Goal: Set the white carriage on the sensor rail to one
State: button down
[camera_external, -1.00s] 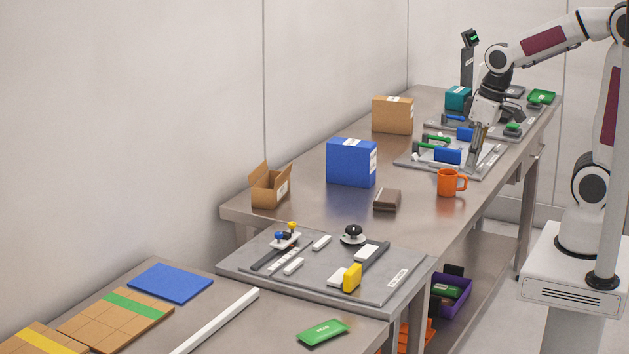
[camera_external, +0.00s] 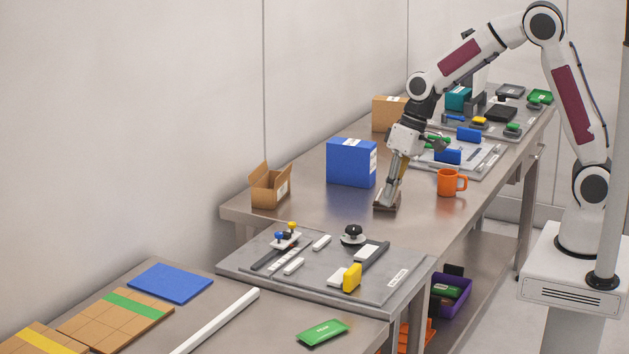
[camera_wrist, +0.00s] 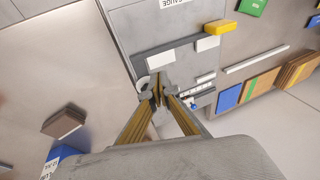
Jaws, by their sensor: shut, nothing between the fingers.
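The grey board (camera_external: 315,285) at the front of the bench carries two dark rails. On the left rail (camera_external: 268,259) sits a white carriage (camera_external: 287,241) with a blue and a yellow knob; a marked white strip (camera_external: 285,258) lies beside this rail. The right rail (camera_external: 376,257) has a white block (camera_wrist: 161,60) at one end and a yellow block (camera_external: 352,277) at the other. Which rail is the sensor rail I cannot tell. My gripper (camera_external: 386,203) is shut and empty, pointing down by the brown wallet; in the wrist view my fingertips (camera_wrist: 158,96) overlap the board's near edge.
A brown wallet (camera_wrist: 63,122), blue box (camera_external: 350,163), open carton (camera_external: 270,186) and orange mug (camera_external: 447,183) stand on the bench. A black knob on a round white base (camera_external: 353,235) rises from the board. Bare bench lies left of the wallet.

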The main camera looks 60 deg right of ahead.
aim_at(292, 239)
jog(key=w+a+t, duration=0.2)
jog(key=w, duration=0.6)
jog(key=w+a+m+t+y, duration=0.1)
jog(key=w+a, duration=0.1)
jog(key=w, duration=0.6)
jog(key=shift+w+a+f+t, duration=0.25)
jog(key=shift+w+a+t, duration=0.1)
jog(key=shift+w+t, duration=0.05)
jog(key=shift+f, duration=0.15)
jog(key=shift+x, duration=4.85)
jog(key=shift+a, duration=0.15)
jog(key=shift+a, duration=5.25)
